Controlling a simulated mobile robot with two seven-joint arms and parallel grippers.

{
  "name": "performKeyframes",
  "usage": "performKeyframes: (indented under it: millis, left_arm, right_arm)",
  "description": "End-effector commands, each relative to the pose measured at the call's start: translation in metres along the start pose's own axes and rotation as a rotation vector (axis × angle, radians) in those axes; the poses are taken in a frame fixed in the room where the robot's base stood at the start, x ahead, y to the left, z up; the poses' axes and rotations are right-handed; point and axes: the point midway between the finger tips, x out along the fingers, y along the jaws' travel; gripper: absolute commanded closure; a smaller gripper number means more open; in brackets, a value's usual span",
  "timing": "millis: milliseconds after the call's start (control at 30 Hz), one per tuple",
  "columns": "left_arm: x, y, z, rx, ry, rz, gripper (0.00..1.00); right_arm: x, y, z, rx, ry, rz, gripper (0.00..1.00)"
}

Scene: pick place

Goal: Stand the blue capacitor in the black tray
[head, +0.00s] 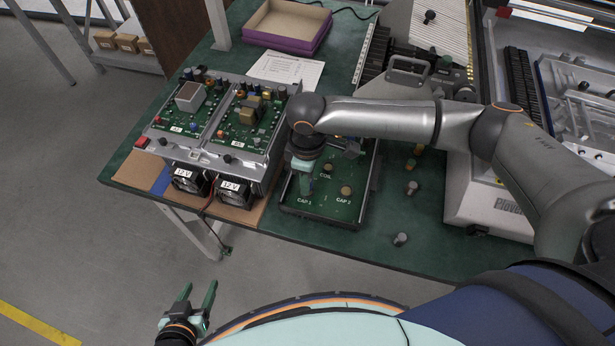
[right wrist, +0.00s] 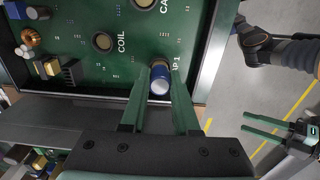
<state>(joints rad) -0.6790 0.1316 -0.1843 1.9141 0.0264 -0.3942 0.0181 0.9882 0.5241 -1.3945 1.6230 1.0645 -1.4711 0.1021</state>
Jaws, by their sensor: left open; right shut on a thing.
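The blue capacitor (right wrist: 160,82) is between the fingertips of my right gripper (right wrist: 160,88), its pale end facing the wrist camera. It is over the CAP 1 spot of the green board in the black tray (head: 318,217); I cannot tell whether its base touches the board. In the head view my right gripper (head: 305,182) points down at the left side of the tray and hides the capacitor. My left gripper (head: 198,298) is open and empty, low in front of the table; it also shows in the right wrist view (right wrist: 265,124).
The round COIL spot (head: 327,169) and CAP 2 spot (head: 346,191) are bare. Two power units with fans (head: 212,140) stand left of the tray. Small cylinders (head: 400,239) stand on the green table to its right. A purple box (head: 288,27) lies at the back.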

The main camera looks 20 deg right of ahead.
Motion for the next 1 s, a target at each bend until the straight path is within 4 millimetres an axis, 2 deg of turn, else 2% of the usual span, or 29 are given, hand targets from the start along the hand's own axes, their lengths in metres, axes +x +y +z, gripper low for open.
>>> performKeyframes:
  millis: [533,1000]
  left_arm:
    - [-0.0075,0.0005,-0.0093,0.0,0.002,0.0,0.41]
    - [-0.0074,0.0005,-0.0092,0.0,0.002,0.0,0.41]
  right_arm:
    - [-0.001,-0.0002,0.0004,0.0,-0.001,-0.001,1.0]
    - [-0.0001,-0.0001,0.0004,0.0,0.0,0.0,1.0]
